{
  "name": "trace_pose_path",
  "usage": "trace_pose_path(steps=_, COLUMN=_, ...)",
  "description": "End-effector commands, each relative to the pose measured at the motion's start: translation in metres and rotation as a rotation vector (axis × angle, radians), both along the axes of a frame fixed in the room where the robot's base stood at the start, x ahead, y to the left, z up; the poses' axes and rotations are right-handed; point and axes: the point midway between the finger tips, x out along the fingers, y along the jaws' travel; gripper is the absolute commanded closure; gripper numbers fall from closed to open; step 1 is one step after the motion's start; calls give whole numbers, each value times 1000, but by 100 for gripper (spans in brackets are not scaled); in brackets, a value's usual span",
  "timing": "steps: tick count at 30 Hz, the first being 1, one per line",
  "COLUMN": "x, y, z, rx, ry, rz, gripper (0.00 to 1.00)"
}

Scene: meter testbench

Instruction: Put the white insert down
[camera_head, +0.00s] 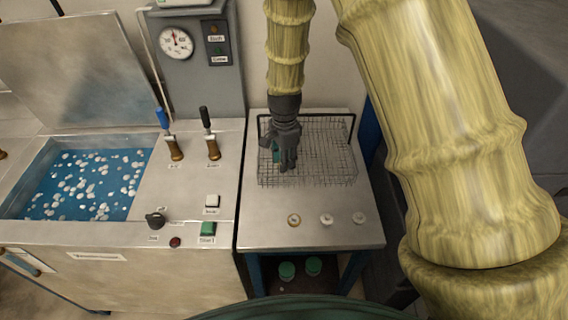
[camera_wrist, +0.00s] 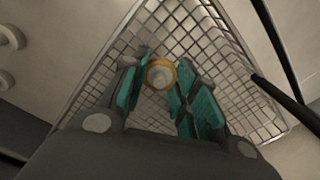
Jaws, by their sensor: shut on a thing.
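My gripper (camera_head: 284,160) points down over the left part of a wire basket (camera_head: 335,165) on the steel side table. In the wrist view its teal-padded fingers (camera_wrist: 160,82) are shut on a small round piece, the white insert (camera_wrist: 160,77), with a pale middle and a brass-coloured rim. The basket mesh (camera_wrist: 205,50) shows behind the insert. The fingers hide the insert in the head view, and I cannot tell whether it touches the basket floor.
A water bath (camera_head: 90,185) with a control panel, levers and gauge (camera_head: 176,43) stands left. Green-lidded jars (camera_head: 287,270) sit below.

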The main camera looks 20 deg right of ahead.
Motion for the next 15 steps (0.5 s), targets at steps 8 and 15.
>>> trace_pose_path(steps=8, x=1, y=0, z=-27, rx=0, ry=3, rz=-1, gripper=93)
trace_pose_path(steps=15, x=1, y=0, z=-29, rx=0, ry=1, rz=0, gripper=93)
